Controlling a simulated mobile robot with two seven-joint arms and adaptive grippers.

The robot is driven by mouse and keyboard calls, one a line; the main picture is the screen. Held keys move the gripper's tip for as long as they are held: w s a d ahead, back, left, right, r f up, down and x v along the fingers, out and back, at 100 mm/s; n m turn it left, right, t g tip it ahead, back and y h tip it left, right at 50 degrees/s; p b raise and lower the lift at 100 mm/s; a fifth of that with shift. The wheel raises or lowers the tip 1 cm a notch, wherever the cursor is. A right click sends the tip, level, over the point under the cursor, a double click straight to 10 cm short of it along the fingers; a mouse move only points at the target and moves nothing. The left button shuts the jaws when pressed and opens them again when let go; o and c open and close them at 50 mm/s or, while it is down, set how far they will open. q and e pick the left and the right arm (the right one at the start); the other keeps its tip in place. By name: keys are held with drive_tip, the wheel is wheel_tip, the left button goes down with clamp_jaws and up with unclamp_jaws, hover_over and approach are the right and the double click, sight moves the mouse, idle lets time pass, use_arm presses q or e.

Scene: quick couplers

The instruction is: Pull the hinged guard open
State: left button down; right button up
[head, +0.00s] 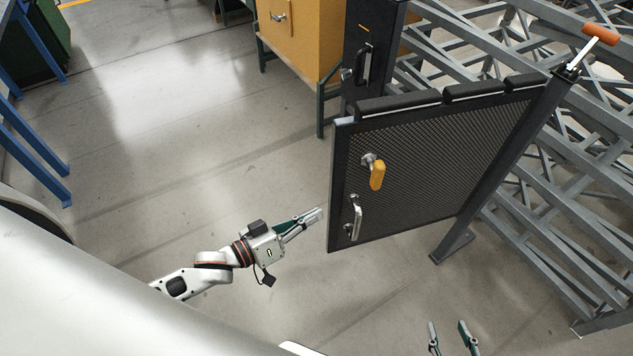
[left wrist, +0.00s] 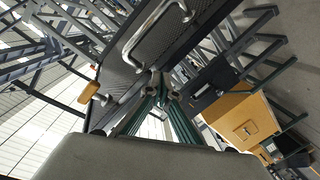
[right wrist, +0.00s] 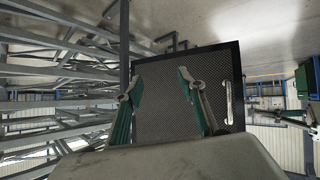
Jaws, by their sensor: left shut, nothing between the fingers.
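The hinged guard (head: 430,150) is a dark framed mesh panel, carried on a grey post (head: 500,160) at its right. Its free left edge appears to stand apart from the dark latch post (head: 365,60) behind it. The panel bears a metal pull handle (head: 356,217) and an orange-yellow knob (head: 377,175). My left gripper (head: 320,214) is shut and empty beside the free edge, left of the handle. In the left wrist view the handle (left wrist: 158,32) lies beyond the fingertips (left wrist: 164,88). My right gripper (head: 450,332) is open and empty, low in front of the guard; its fingers also show in the right wrist view (right wrist: 158,85).
A grey steel lattice (head: 560,190) fills the right side. An orange-handled lever (head: 600,34) tops the hinge post. A yellow cabinet (head: 300,38) stands behind the guard. Blue racking (head: 30,150) is at the far left. The floor left of the guard is clear.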

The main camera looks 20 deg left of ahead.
use_arm(q)
drive_tip(key=w+a+r+n+g+h+b, duration=0.2)
drive_tip(key=w+a+r+n+g+h, duration=0.1)
drive_tip(key=a, duration=0.3)
drive_tip(key=w+a+r+n+g+h+b, duration=0.2)
drive_tip(key=w+a+g+h, duration=0.15)
drive_tip(key=a, duration=0.25)
drive_tip(key=d, duration=1.1)
drive_tip(key=shift+r, duration=0.3)
use_arm(e)
drive_tip(key=f, duration=0.3)
drive_tip(key=shift+s+d, duration=0.1)
drive_tip(key=shift+d, duration=0.15)
use_arm(q)
drive_tip(key=shift+s+d+g+h, duration=0.1)
drive_tip(key=shift+g+h, duration=0.15)
